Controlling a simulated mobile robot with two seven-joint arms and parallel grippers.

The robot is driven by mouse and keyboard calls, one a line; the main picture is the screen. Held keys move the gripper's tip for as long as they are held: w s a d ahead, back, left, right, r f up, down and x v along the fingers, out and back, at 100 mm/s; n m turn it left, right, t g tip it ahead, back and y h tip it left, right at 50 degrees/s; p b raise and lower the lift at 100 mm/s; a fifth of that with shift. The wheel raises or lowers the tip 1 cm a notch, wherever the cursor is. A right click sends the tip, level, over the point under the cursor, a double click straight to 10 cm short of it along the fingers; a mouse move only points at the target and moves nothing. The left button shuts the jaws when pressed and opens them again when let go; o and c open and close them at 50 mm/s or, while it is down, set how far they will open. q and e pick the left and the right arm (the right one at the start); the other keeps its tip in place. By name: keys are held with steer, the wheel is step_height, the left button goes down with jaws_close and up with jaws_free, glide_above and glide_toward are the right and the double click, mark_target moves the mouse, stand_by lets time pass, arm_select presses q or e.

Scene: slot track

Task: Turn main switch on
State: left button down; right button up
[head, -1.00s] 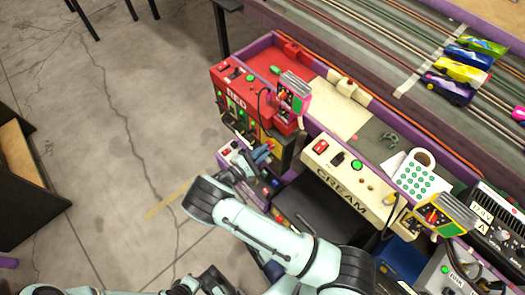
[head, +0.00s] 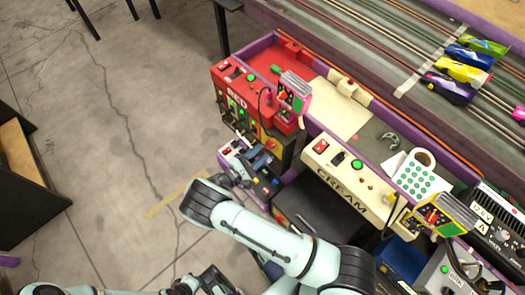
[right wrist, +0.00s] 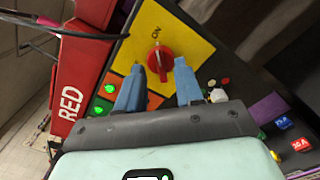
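The main switch, a red rotary knob (right wrist: 160,60), sits on a yellow plate (right wrist: 187,40) in the right wrist view. The word ON is printed beside one end of the knob. My right gripper (right wrist: 158,75) is open, its two blue fingers pointing at the plate, one on each side of the knob. Whether either finger touches the knob is unclear. In the head view the right gripper (head: 262,162) is at the front of the red cabinet (head: 232,92), and the knob is hard to make out. My left arm shows at the bottom edge; its fingers are not clear.
Green lit buttons (right wrist: 110,88) sit left of the fingers. A lower purple-edged panel (head: 235,150) with coloured knobs is close to the right gripper. The cream console (head: 352,178) stands to the right. Open concrete floor (head: 110,130) lies to the left.

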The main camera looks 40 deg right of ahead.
steer(key=s+a, duration=0.1)
steer(key=a, duration=1)
steer(key=shift+a, duration=0.25)
